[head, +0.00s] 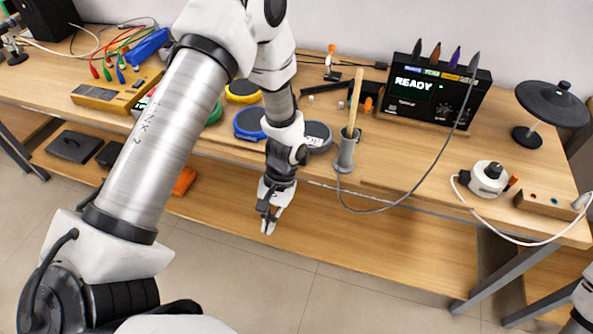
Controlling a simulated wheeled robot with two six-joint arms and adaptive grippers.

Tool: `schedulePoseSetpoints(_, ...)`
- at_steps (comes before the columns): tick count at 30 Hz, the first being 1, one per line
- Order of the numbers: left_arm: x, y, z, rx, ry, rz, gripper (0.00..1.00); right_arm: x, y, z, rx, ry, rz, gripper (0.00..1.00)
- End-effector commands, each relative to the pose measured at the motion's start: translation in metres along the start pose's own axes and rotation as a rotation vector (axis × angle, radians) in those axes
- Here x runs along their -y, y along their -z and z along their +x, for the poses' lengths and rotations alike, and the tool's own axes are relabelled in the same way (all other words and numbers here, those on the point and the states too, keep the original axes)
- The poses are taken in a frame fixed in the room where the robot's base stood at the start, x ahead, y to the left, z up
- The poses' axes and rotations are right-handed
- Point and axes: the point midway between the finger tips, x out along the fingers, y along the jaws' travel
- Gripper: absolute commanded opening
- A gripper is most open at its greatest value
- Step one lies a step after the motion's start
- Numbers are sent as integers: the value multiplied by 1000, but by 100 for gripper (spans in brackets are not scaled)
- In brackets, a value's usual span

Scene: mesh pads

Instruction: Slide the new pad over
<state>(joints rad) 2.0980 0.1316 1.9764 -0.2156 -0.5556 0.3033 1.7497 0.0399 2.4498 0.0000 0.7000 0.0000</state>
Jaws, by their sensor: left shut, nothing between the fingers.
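Several round pads sit along the bench's front half: a yellow one (241,92), a blue one (247,124), a dark grey one (318,134) and a green one (214,114), partly hidden behind my left arm. I cannot tell which is the new pad. My left gripper (268,223) is shut and empty, pointing down in front of the bench's front edge, apart from the pads. My left forearm passes between the blue and grey pads in the picture. My right gripper is out of view; only a piece of my right arm shows at the bottom right corner.
A black module reading READY (437,92) stands at the back. A grey holder (345,158) with a wooden stick is at the front edge, a cable looping beside it. A black cymbal (553,103) and a white knobbed device (488,179) are at right. A lower shelf (400,240) runs below.

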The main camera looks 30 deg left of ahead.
Motion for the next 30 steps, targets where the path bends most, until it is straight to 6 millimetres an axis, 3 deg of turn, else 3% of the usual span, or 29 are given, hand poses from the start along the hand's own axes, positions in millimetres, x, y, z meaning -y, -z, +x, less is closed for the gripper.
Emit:
schedulePoseSetpoints(1, 3, 36, -24, -74, -8, -14, 0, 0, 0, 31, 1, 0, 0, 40)
schedulePoseSetpoints(4, 10, 76, -94, -237, -39, -30, 0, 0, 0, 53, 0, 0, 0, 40)
schedulePoseSetpoints(6, 12, 88, -131, -338, -71, -39, 0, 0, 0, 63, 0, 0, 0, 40)
schedulePoseSetpoints(10, 13, 88, -162, -412, -97, -42, 0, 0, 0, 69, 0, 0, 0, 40)
schedulePoseSetpoints(13, 13, 88, -162, -419, -98, -42, 0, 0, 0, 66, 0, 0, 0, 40)
schedulePoseSetpoints(16, 12, 93, -150, -415, -97, -42, 0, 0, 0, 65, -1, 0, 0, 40)
schedulePoseSetpoints(28, 4, 127, -72, -413, -96, -41, 0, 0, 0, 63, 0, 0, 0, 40)
schedulePoseSetpoints(30, 6, 141, -84, -420, -97, -42, 0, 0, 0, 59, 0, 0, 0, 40)
